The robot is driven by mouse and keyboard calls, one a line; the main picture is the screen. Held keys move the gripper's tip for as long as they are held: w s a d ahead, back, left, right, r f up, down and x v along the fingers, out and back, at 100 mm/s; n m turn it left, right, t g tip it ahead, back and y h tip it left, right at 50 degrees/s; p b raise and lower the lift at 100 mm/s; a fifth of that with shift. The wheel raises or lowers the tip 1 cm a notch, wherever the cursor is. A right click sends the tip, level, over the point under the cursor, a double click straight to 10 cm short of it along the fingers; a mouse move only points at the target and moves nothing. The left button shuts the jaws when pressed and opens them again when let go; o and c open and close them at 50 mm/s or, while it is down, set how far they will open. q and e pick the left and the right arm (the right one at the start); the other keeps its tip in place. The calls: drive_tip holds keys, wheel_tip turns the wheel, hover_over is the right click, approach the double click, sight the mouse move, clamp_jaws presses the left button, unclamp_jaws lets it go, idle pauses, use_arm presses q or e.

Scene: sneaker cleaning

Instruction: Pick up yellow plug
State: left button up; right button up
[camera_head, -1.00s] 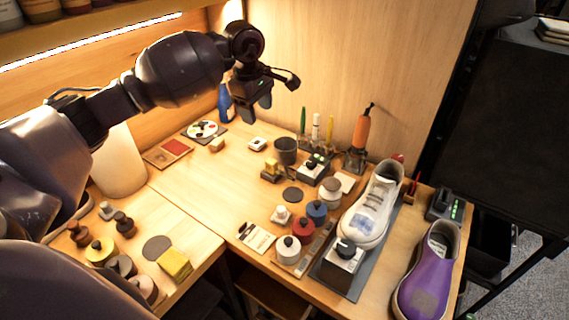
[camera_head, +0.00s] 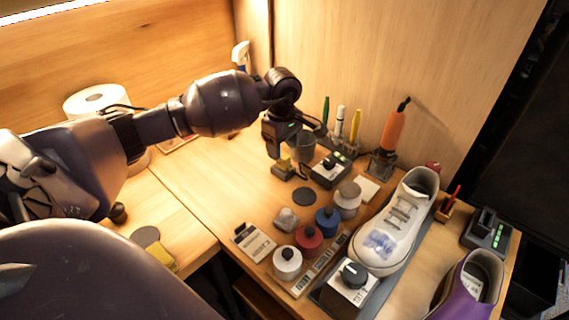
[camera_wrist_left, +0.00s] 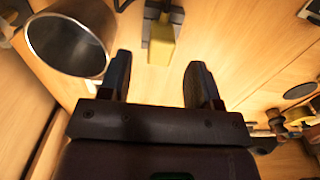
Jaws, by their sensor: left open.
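The yellow plug (camera_head: 285,163) is a small yellow block in a dark grey holder on the wooden table, partly covered by my left gripper in the head view. In the left wrist view the yellow plug (camera_wrist_left: 161,44) lies just beyond the fingertips, roughly centred between them, with its grey holder (camera_wrist_left: 164,12) around its far end. My left gripper (camera_head: 284,149) is above and close to the plug, open and empty. Both its fingers (camera_wrist_left: 158,70) show apart in the wrist view. My right gripper is not in view.
A metal cup (camera_head: 307,146) stands close beside my left gripper; it is also near the left finger in the wrist view (camera_wrist_left: 68,45). A black-knobbed box (camera_head: 330,172), upright pens (camera_head: 341,120) and an orange tool (camera_head: 391,132) stand to the right. A white sneaker (camera_head: 397,225) is farther right.

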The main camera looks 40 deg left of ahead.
sight(283, 155)
use_arm(q)
wheel_tip(283, 155, down, 5)
drive_tip(key=shift+d+f+b, duration=0.1)
drive_tip(key=shift+b, duration=0.25)
drive_tip(key=c, duration=1)
drive_tip(key=shift+r, duration=0.25)
